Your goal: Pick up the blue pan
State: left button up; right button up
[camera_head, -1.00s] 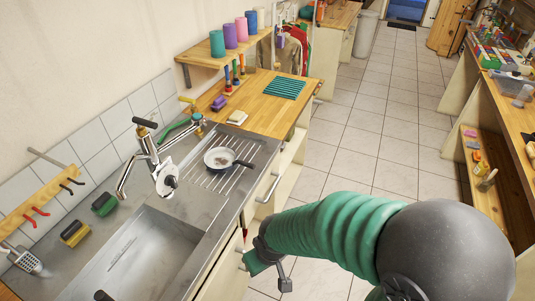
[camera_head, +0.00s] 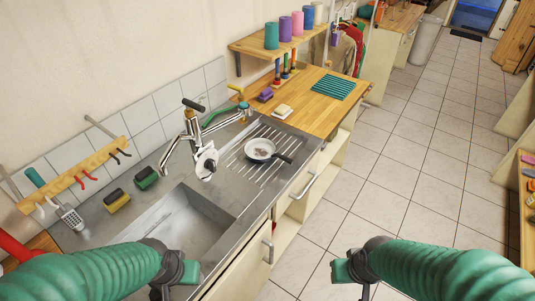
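A small round pan (camera_head: 260,149) with a pale inside, a bluish-dark rim and a dark handle sits on the ribbed drainboard right of the sink. Its handle points right, toward the counter's front edge. Something small and brownish lies in it. My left gripper (camera_head: 174,282) is at the bottom of the head view, in front of the sink basin, with its fingers apart and empty. My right gripper (camera_head: 352,279) is over the floor in front of the cabinets, with its fingers apart and empty. Both are well short of the pan, touching nothing.
The chrome faucet (camera_head: 198,145) rises left of the pan. Two sponges (camera_head: 117,200) lie left of the sink basin (camera_head: 185,228). A wooden counter (camera_head: 315,110) with a green striped mat (camera_head: 333,88) is beyond. The cabinet handle (camera_head: 304,186) sticks out below the drainboard. The tiled floor at right is clear.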

aim_at(259, 149)
jog(key=i+l+u, duration=0.15)
jog(key=u, duration=1.2)
jog(key=l+u, duration=0.25)
jog(key=l, duration=0.2)
jog(key=i+l+u, duration=0.1)
jog(key=l+u, duration=0.2)
jog(key=l, duration=0.2)
jog(key=l+u, duration=0.25)
jog(key=l, duration=0.2)
jog(key=k+l+u, duration=0.1)
jog(key=l+u, duration=0.15)
jog(key=l, duration=0.2)
jog(key=k+l+u, duration=0.25)
jog(key=l, duration=0.2)
jog(key=l+u, duration=0.3)
jog(key=l, duration=0.15)
jog(key=k+l, duration=0.15)
jog(key=l, duration=0.2)
jog(key=k+l, duration=0.15)
jog(key=l, duration=0.2)
jog(key=k+l, duration=0.15)
jog(key=l, duration=0.2)
jog(key=k+l, duration=0.15)
jog(key=l, duration=0.2)
